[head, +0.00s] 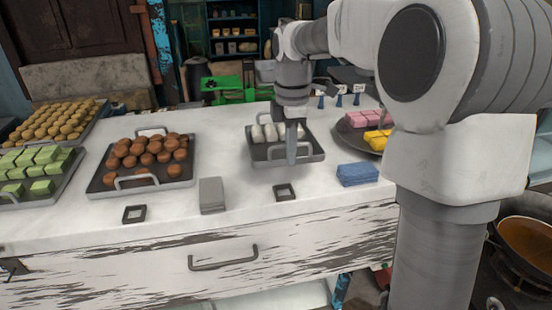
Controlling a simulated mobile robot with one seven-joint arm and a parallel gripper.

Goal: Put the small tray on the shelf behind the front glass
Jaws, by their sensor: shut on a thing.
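The small dark tray (265,153) lies at the middle right of the white counter, with several white rolled pieces (268,132) toward its back. My gripper (291,158) points straight down at the tray, in front of the white pieces. Its fingers look closed, and it is shut on the small tray. The fingers hide part of the tray, so the exact grip point cannot be seen. The tray looks level and appears at or very near the counter top. A pale, glass-like surface (275,303) shows below the drawer; whether it belongs to the shelf cannot be told.
A larger tray of brown balls (183,184) stands to the left, with green blocks (38,160) farther left. A grey block (211,194), two black square frames (134,214) and blue cloth (357,174) lie near the front edge. A plate of pink and yellow sweets (346,136) is right. A green scale (228,88) stands behind.

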